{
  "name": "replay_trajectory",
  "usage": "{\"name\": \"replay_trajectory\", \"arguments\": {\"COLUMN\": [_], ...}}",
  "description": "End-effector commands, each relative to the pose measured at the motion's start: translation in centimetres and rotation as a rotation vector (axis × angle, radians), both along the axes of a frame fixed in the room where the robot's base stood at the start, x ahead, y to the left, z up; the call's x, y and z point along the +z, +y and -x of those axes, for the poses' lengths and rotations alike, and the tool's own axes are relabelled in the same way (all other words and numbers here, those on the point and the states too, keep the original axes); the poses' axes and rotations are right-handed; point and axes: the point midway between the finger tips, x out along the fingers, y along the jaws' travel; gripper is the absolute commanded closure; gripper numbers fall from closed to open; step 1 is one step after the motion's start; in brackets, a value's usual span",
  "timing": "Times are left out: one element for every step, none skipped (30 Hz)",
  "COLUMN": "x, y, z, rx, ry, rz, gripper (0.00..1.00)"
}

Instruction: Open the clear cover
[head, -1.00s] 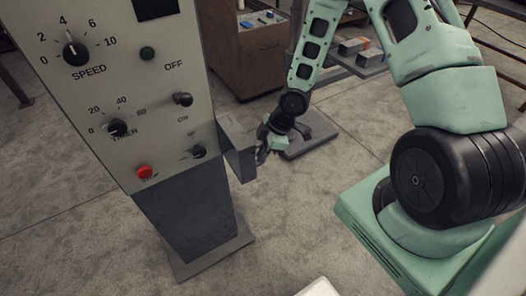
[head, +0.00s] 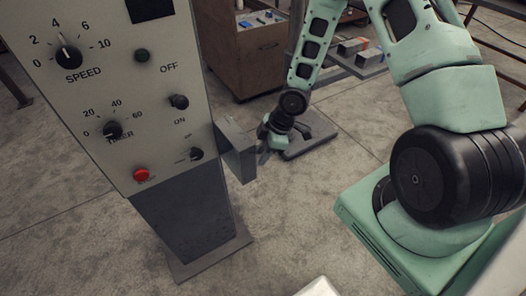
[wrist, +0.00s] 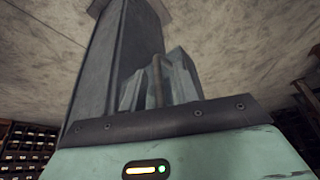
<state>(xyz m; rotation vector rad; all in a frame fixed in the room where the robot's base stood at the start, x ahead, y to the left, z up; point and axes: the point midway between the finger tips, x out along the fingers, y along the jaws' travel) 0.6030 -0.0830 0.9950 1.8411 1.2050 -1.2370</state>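I cannot make out a clear cover with certainty. A grey box-like piece (head: 237,150) juts from the right side of the control panel (head: 110,100) in the head view; it may be the cover or its housing. My gripper (head: 264,156) is small there, just right of this piece, with its fingers pointing down. I cannot tell whether they touch it. In the wrist view, blue-grey upright shapes (wrist: 183,80) stand beyond my wrist's dark edge, beside the grey pillar (wrist: 115,60). I cannot tell finger from cover there, nor whether the gripper is open.
The panel carries knobs, a red button (head: 141,175) and dark switches, on a grey pedestal (head: 190,225). A brown cabinet (head: 240,60) stands behind. A grey flat base (head: 308,140) lies on the floor behind my gripper.

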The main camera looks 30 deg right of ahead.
Motion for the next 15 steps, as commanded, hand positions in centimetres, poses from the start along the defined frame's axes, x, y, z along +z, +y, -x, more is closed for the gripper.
{"name": "replay_trajectory", "arguments": {"x": [0.0, 0.0, 0.1, 0.2, 0.3, 0.5, 0.7, 1.0, 1.5, 1.9, 2.4, 3.0, 3.5, 4.0, 4.6], "y": [0.0, 0.0, 0.0, 0.0, 0.0, -0.1, -0.2, -0.3, -0.5, -0.7, -0.9, -1.2, -1.3, -1.5, -1.7], "z": [0.0, 0.0, -0.1, -0.1, -0.1, 0.0, 0.0, 0.0, 0.1, 0.1, 0.2, 0.3, 0.4, 0.5, 0.6], "rx": [0.001, 0.001, 0.001, 0.001, -0.001, -0.002, -0.003, -0.004, -0.005, -0.004, -0.005, -0.005, -0.005, -0.005, -0.005], "ry": [-0.002, -0.002, -0.002, -0.002, -0.003, -0.003, -0.003, -0.002, -0.003, -0.004, -0.005, -0.005, -0.005, -0.004, -0.004], "rz": [0.000, 0.000, -0.001, -0.001, -0.002, -0.002, -0.003, -0.003, -0.003, -0.003, -0.003, -0.001, -0.003, -0.003, -0.004], "gripper": [0.69, 0.69, 0.69, 0.69, 0.69, 0.69, 0.69, 0.69, 0.69, 0.69, 0.69, 0.69, 0.69, 0.69, 0.69]}}
